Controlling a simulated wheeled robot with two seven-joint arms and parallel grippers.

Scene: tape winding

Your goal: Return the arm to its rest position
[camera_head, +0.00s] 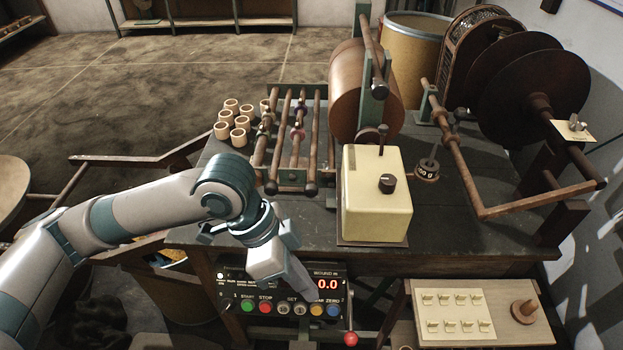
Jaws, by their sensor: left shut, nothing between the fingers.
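My left arm comes in from the left and bends down in front of the table. My left gripper (309,289) is shut and empty. The panel has a green START button (247,306), a red STOP button (265,307) and a red display (327,284) reading 0.0. The gripper hides part of the panel's middle. My right gripper is not in view.
The dark table (300,228) carries a cream box with a knob (376,195), a roller frame (292,140), a brown drum (356,85), a large dark reel (535,90) and several small rings (238,137). A lower shelf (515,320) holds a card of hooks (455,312).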

